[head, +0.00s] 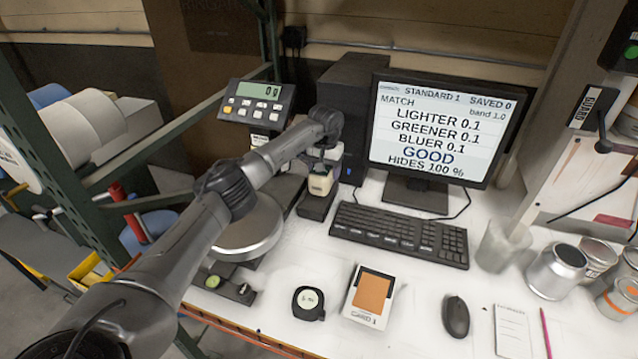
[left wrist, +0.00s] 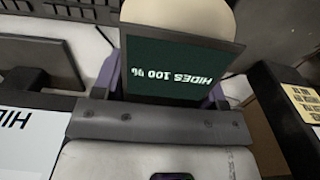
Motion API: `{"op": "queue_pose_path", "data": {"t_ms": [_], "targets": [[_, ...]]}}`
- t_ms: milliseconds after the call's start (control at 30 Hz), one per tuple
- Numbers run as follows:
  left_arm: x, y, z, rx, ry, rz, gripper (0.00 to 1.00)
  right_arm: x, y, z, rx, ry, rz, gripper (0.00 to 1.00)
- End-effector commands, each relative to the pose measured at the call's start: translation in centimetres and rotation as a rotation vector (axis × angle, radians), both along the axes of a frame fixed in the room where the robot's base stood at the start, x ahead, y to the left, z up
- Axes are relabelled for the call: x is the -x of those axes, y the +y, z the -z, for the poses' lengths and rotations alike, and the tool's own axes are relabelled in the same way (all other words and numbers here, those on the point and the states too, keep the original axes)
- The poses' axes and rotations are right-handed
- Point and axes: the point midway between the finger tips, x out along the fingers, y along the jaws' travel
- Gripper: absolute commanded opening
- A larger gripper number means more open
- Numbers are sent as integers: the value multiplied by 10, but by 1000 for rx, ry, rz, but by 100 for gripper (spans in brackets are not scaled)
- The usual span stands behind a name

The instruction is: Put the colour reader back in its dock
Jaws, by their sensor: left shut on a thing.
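The colour reader (head: 320,183) is a small cream device with a dark screen. My left gripper (head: 324,165) is shut on it from above, beside the monitor. In the left wrist view the reader's dark green screen (left wrist: 180,72) reads "HIDES 100 %", upside down, between the fingers. A black block that looks like the dock (head: 317,208) is directly below the reader in the head view. I cannot tell whether the reader touches it or sits in it. My right gripper is not in view.
A monitor (head: 436,130) and keyboard (head: 398,235) stand to the right. A scale display (head: 258,103) and round scale pan (head: 248,232) are left, partly behind my arm. Cans (head: 556,272) stand at the right. A swatch card (head: 371,296), tape measure (head: 308,303) and mouse (head: 456,316) lie in front.

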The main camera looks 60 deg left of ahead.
Motion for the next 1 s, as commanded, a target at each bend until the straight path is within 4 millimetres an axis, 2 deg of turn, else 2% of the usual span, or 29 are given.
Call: {"op": "queue_pose_path", "data": {"t_ms": [100,267,467,767,1000], "targets": [[3,12,7,3,-2,-3,13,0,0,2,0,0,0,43],[6,20,12,1,-3,-1,13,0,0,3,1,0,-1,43],[6,21,19,1,-1,1,13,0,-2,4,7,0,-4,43],[7,21,51,2,0,-1,13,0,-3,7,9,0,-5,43],[6,21,53,1,-2,0,13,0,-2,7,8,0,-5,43]]}}
